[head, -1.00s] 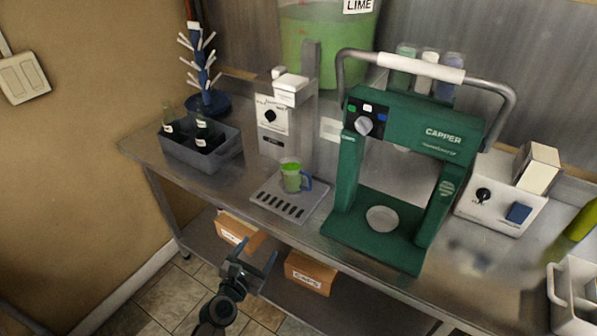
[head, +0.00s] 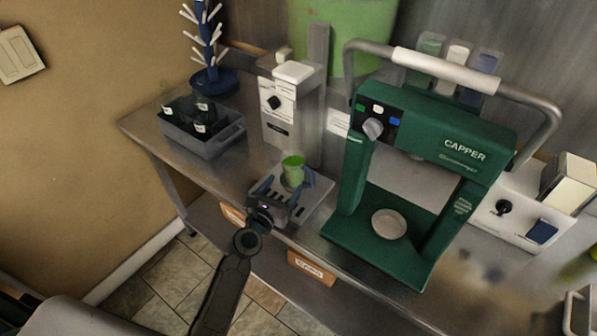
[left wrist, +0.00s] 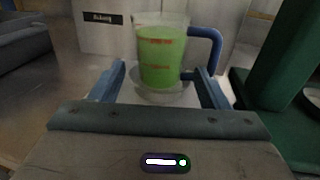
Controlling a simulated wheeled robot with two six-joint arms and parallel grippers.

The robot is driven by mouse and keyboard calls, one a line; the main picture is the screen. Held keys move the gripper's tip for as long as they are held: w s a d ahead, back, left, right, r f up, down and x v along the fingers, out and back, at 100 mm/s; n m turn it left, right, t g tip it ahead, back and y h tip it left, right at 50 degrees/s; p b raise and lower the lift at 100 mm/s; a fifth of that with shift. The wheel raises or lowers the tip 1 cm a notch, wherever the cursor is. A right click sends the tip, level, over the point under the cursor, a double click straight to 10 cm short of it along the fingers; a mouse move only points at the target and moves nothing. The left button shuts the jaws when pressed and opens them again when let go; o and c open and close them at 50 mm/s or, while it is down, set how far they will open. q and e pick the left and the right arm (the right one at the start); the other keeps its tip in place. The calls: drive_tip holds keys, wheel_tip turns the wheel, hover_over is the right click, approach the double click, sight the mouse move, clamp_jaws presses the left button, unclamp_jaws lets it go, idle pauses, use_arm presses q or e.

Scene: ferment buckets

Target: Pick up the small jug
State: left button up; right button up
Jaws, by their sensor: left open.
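The small jug (head: 293,172) is clear with green liquid and a blue handle. It stands upright on the grey drip tray (head: 318,196) in front of the white dispenser (head: 279,112). My left gripper (head: 284,184) is open just in front of the jug. In the left wrist view the jug (left wrist: 161,55) stands straight ahead, beyond or between the tips of the two blue fingers (left wrist: 160,80), with its handle (left wrist: 212,48) to the right. I cannot tell whether the fingers touch it. My right gripper is not in view.
The green capper (head: 400,180) stands close on the right of the tray. A grey crate with dark bottles (head: 198,135) and a blue bottle tree (head: 212,80) are at the left. Cardboard boxes (head: 311,268) sit on the shelf below the bench edge.

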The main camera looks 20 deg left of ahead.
sight(289, 178)
use_arm(q)
drive_tip(key=w, duration=0.4)
drive_tip(key=shift+w+d, duration=0.3)
drive_tip(key=shift+d, duration=0.1)
drive_tip(key=shift+w+f, duration=0.1)
drive_tip(key=shift+w, duration=0.3)
drive_tip(key=c, duration=0.7)
drive_tip(key=shift+c, duration=1)
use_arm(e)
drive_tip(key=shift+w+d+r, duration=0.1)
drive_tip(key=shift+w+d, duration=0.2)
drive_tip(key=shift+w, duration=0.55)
